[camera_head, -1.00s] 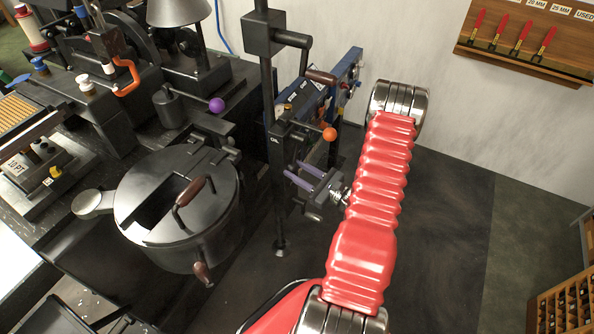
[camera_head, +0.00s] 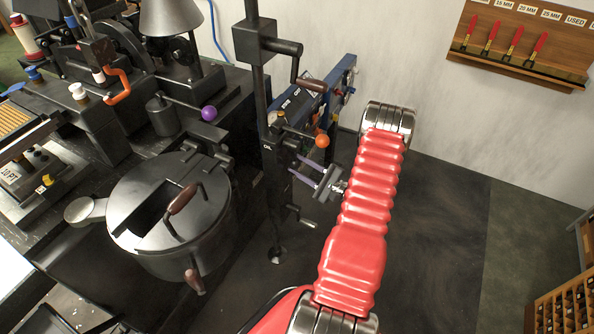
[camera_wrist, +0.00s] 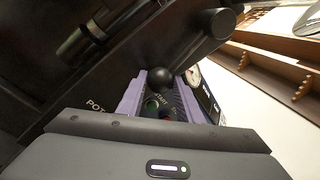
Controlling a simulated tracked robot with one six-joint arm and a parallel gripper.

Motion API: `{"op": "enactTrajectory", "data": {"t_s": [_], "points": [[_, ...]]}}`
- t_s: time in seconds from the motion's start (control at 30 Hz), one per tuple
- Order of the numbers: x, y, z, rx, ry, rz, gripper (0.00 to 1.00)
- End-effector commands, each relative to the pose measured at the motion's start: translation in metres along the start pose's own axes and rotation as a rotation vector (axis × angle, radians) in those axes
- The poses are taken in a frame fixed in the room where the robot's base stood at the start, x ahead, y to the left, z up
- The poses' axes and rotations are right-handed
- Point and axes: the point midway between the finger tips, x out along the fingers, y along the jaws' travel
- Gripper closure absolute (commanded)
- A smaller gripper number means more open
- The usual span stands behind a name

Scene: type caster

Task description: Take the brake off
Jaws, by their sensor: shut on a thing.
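My gripper (camera_head: 298,168) has purple fingers and reaches left from my red arm to the dark upright post (camera_head: 272,185) of the machine. In the wrist view, the gripper (camera_wrist: 160,92) has its fingers on either side of a black ball knob (camera_wrist: 160,77) and is shut on it. The knob's lever is hidden from me in the head view. An orange ball knob (camera_head: 322,140) on a short lever sits just above my fingers, apart from them. No readable brake label shows.
A blue panel (camera_head: 340,85) stands behind the post. A crank with a brown grip (camera_head: 311,84) is above. A round black pot (camera_head: 170,215) and a purple knob (camera_head: 209,113) are to the left. Open floor (camera_head: 440,230) lies to the right.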

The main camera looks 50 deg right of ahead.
Motion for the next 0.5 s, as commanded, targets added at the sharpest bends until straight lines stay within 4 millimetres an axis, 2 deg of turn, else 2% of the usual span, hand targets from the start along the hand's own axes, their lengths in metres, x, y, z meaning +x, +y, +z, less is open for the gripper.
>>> {"op": "enactTrajectory", "data": {"t_s": [0.2,0.5], "points": [[0.003,-0.012,-0.008,-0.139,-0.024,-0.002,1.0],[0.004,-0.02,-0.012,-0.22,-0.038,-0.003,1.0]]}}
